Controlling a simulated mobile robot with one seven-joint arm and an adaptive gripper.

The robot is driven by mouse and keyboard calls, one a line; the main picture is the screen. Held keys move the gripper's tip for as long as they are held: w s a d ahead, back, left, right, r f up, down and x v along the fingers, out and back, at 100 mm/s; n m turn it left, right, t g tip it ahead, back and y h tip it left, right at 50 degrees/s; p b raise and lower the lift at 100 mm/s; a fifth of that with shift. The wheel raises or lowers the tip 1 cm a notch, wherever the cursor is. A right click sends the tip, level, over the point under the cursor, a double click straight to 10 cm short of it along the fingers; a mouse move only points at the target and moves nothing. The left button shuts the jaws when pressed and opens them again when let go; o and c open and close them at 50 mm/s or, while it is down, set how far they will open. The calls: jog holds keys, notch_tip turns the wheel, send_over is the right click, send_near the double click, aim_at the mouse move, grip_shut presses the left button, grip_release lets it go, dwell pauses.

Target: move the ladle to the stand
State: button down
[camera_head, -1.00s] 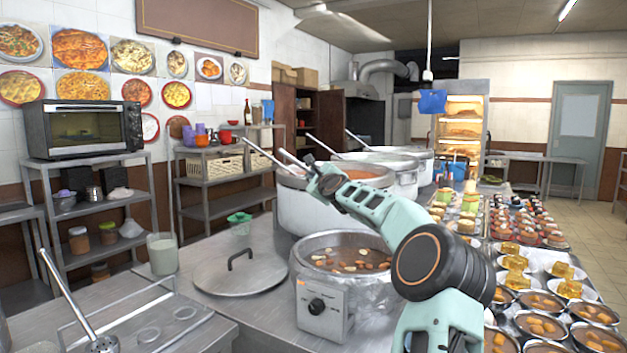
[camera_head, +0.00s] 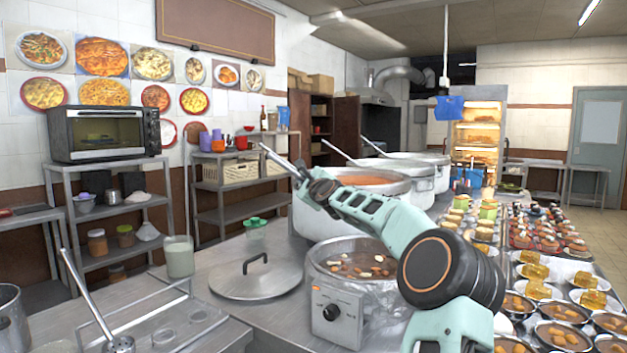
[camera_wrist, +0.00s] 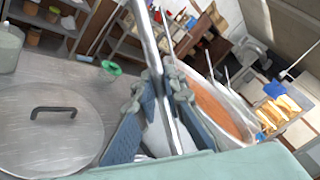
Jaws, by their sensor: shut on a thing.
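My gripper (camera_head: 304,178) is shut on the thin metal handle of the ladle (camera_head: 276,158), above the left rim of the nearest big stockpot (camera_head: 325,215). The handle slants up to the left. In the wrist view the ladle handle (camera_wrist: 149,35) runs between the two finger pads of my gripper (camera_wrist: 168,95). The ladle's bowl is hidden. At the lower left, another metal rod (camera_head: 85,295) rises at a slant from a round metal piece (camera_head: 120,344); I cannot tell whether this is the stand.
A smaller cooker (camera_head: 335,305) with brown food stands in front of the stockpot. Two more stockpots with ladles stand behind. Many bowls fill the right side.

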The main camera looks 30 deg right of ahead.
jog(key=w+a+y+p, duration=0.1)
jog(key=w+a+y, duration=0.15)
jog(key=a, duration=0.45)
jog(key=shift+n+h, duration=0.4)
jog(key=shift+h, duration=0.05)
jog(key=shift+w+f+b, duration=0.1)
jog(key=shift+f+b, duration=1.4)
jog(key=shift+f, duration=1.35)
jog(key=shift+f+b, duration=0.6)
jog(key=shift+b, duration=0.25)
jog(key=shift+d+r, duration=0.1)
jog(key=shift+s+d+r+m+t+h+b, duration=0.1)
jog(key=shift+s+d+r+m+t+b, duration=0.15)
jog(key=shift+d+r+m+b, duration=0.35)
jog(key=shift+s+d+r+m+t+h+b, duration=0.15)
jog(key=shift+s+d+r+m+b, duration=0.25)
jog(key=shift+r, duration=0.35)
jog(key=shift+s+d+r+m+t+h+b, duration=0.1)
jog(key=shift+s+d+r+m+t+b, duration=0.15)
jog(key=shift+d+r+m+b, duration=0.35)
jog(key=shift+a+r, duration=0.1)
jog(key=shift+a, duration=0.1)
